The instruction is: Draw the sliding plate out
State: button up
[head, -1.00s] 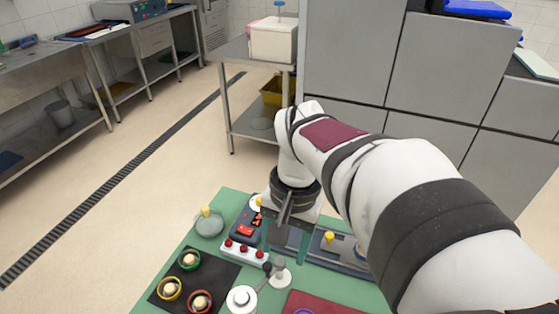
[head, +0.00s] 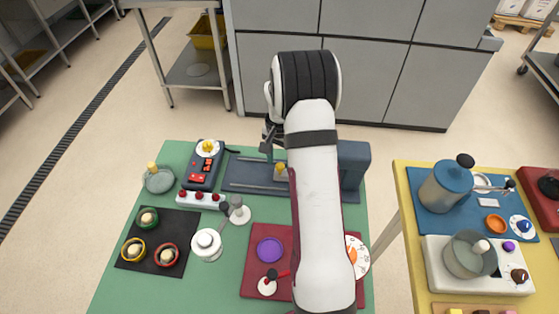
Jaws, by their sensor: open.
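A blue-grey sliding unit (head: 236,180) lies along the far side of the green table. A small yellow knob (head: 280,170) stands on it, and its right end meets a blue-grey block (head: 354,163). My arm covers the part between the knob and the block, so the plate's full outline is hidden. My gripper (head: 267,140) is open and seems empty. In the picture it is just above and left of the knob, apart from it; its height over the unit is hard to judge.
Left of the unit stand a dark device with red buttons (head: 205,165) and a white strip with red knobs (head: 201,199). A black mat (head: 150,257) holds coloured rings. A maroon mat (head: 256,291) lies nearer. A yellow table (head: 407,222) is on the right.

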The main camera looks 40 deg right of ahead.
jog(key=shift+f, duration=0.45)
grip_shut()
dwell(1.1)
